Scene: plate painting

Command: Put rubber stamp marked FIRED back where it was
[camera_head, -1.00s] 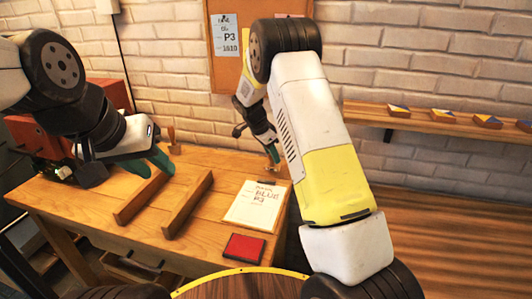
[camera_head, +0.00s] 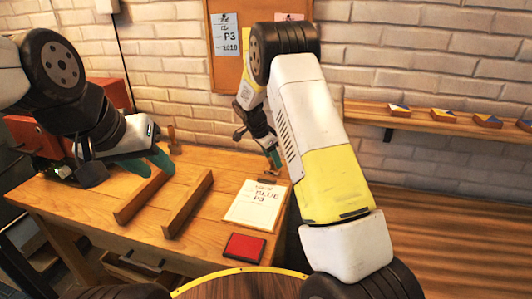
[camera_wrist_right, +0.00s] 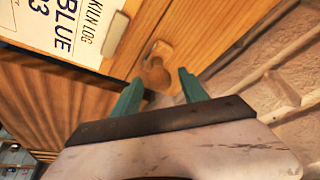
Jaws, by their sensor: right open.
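A wooden stamp-like piece with a rounded handle (camera_wrist_right: 157,68) stands near the table edge in the right wrist view, beside the corner of the kiln log sheet (camera_wrist_right: 70,28). Any marking on it is hidden. My right gripper (camera_wrist_right: 159,80) is open, its green fingers on either side of the piece's near end, not closed on it. In the head view my right gripper (camera_head: 273,158) is low over the far right table corner, partly behind my own arm. My left gripper (camera_head: 160,165) is open and empty over the table's left part.
The kiln log sheet (camera_head: 254,205) reads BLUE P3. A red pad (camera_head: 244,247) lies in front of it. Two wooden rails (camera_head: 188,205) lie on the table (camera_head: 95,205). Another upright wooden piece (camera_head: 171,135) stands at the back. A wall shelf (camera_head: 415,122) holds several tiles.

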